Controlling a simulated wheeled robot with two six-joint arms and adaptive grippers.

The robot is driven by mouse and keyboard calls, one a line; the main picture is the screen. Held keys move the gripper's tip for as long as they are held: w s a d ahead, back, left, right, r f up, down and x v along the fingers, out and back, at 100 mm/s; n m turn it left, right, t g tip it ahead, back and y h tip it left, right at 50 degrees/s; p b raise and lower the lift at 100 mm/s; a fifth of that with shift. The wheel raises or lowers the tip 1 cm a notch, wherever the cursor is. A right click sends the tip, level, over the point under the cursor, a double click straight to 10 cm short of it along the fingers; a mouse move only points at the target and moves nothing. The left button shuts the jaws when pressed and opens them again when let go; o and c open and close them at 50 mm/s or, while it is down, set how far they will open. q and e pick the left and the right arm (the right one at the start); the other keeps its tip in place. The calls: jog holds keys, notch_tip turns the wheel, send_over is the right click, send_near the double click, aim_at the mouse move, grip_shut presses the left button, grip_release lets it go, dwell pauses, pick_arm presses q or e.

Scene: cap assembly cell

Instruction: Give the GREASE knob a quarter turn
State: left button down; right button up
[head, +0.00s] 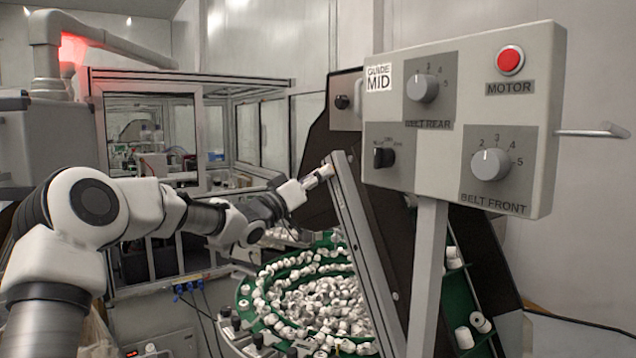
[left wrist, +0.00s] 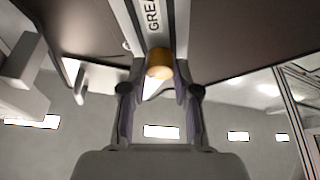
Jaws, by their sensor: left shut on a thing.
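The GREASE knob (left wrist: 160,63) is a small brass-coloured round knob in the left wrist view. It sits on a light grey rail (left wrist: 154,22) lettered "GREA", with the rest of the word cut off or hidden. My left gripper (left wrist: 160,76) has a finger on each side of the knob and is shut on it. In the head view my left gripper (head: 308,185) reaches the upper end of the slanted grey rail (head: 362,250). The knob cannot be made out clearly there, and its turn angle cannot be read. My right gripper is in neither view.
A control panel (head: 545,100) with a red MOTOR button (head: 510,60), BELT REAR knob (head: 422,88) and BELT FRONT knob (head: 490,164) stands to the right on a grey post (head: 427,270). A green bowl (head: 245,290) full of white caps lies below my left arm.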

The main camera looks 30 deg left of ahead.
pick_arm(q)
jog(key=m+g+h, duration=0.1)
jog(key=m+h, duration=0.1)
jog(key=m, duration=0.3)
jog(key=m+g+h, duration=0.1)
jog(key=m+h, duration=0.1)
jog(key=m, duration=0.3)
jog(key=m+g+h+p, duration=0.1)
jog(key=m+h, duration=0.2)
jog(key=m, duration=0.2)
jog(key=shift+w+a+r+g, duration=0.1)
jog(key=shift+a+r+g, duration=0.1)
jog(key=shift+a+g, duration=0.15)
jog(key=shift+m, duration=0.3)
jog(key=c, duration=1.1)
grip_release()
jog(key=shift+o, duration=1.3)
jog(key=shift+w+d, duration=0.1)
jog(key=shift+w+f, duration=0.15)
jog(key=v, duration=1.2)
